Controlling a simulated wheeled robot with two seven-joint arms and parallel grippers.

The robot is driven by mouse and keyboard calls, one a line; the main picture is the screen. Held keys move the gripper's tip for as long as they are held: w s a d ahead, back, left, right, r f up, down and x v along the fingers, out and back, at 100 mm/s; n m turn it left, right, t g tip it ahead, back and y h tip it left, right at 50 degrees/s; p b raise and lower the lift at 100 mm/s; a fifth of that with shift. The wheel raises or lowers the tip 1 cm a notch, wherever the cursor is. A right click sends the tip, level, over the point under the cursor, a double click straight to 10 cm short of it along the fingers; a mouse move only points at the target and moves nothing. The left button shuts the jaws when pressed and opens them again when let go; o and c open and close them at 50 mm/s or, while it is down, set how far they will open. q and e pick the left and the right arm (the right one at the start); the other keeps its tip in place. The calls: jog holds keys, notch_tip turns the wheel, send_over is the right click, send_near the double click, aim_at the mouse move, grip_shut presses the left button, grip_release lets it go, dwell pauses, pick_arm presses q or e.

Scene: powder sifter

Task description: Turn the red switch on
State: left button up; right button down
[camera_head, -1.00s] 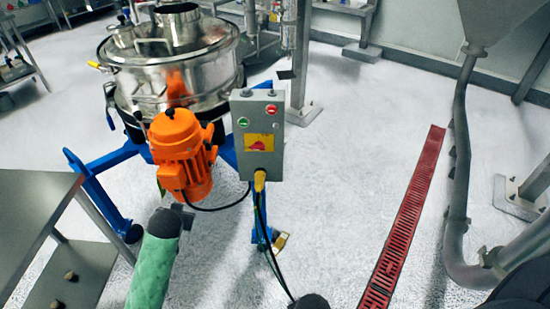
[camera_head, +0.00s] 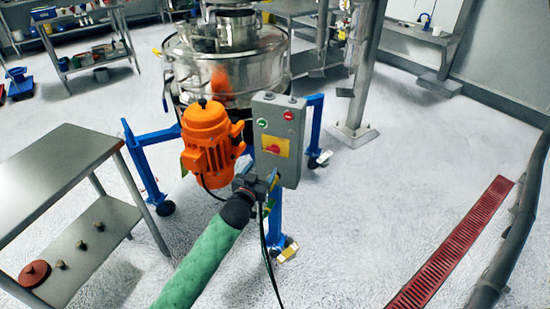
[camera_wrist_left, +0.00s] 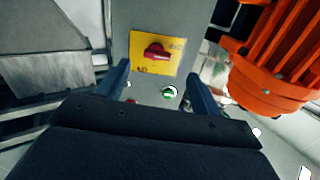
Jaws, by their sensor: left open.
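The red switch (camera_head: 273,149) is a rotary knob on a yellow plate, on the front of a grey control box (camera_head: 290,173). In the left wrist view the red switch (camera_wrist_left: 156,51) appears upside down, its handle lying roughly crosswise. My left gripper (camera_head: 262,182) is in front of the lower part of the box. In the left wrist view its open, empty fingers (camera_wrist_left: 157,75) point toward the box face, on either side of the knob's line and apart from the knob. A green button (camera_head: 262,123) and a red button (camera_head: 288,115) sit above the switch. My right gripper is out of view.
An orange motor (camera_head: 208,145) stands close left of the box, beside the steel sifter (camera_head: 222,65) on blue legs. Cables hang below the box. A steel table (camera_head: 60,165) is at the left. The floor to the right is clear up to a red drain grate (camera_head: 455,245).

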aim_at(273, 150)
pick_arm(q)
jog(key=shift+n, duration=0.3)
jog(key=shift+r+p+x, duration=0.2)
jog(key=shift+p+x, duration=0.6)
jog(key=shift+x, duration=3.05)
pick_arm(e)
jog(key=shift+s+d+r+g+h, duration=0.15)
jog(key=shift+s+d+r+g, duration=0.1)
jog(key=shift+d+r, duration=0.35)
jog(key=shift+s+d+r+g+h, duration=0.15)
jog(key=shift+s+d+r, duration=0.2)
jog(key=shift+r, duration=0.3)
pick_arm(q)
jog(key=shift+d, duration=0.15)
jog(key=shift+c, duration=0.5)
jog(key=c, duration=0.9)
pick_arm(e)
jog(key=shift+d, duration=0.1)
